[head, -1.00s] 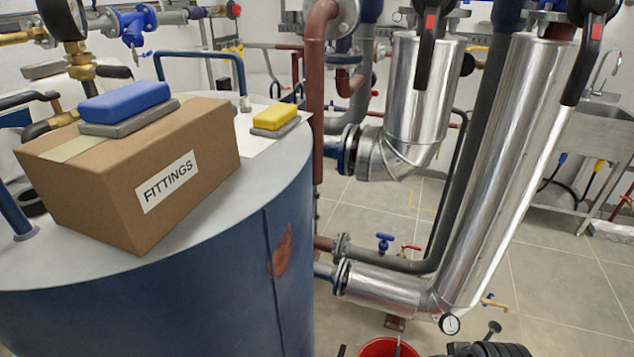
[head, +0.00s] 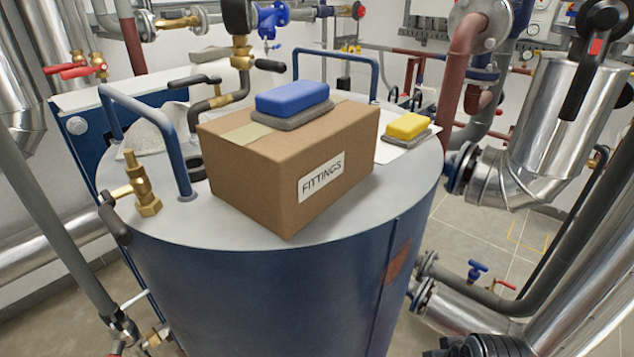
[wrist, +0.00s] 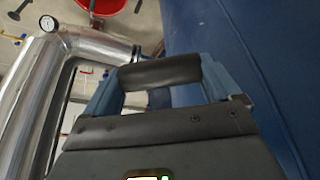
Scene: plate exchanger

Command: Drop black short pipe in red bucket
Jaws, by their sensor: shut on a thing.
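My gripper (wrist: 160,77) shows in the wrist view, its blue fingers shut on the black short pipe (wrist: 158,71). The pipe lies crosswise between the fingertips. The red bucket (wrist: 100,6) is at the top of the wrist view, cut off by the edge, on the floor beyond the pipe and apart from it. In the head view neither the bucket nor the pipe shows. The pipe's ends are partly covered by the fingers.
A blue tank (head: 275,290) stands close to my gripper, filling the right of the wrist view (wrist: 235,40). Silver pipes (wrist: 60,75) flank the left.

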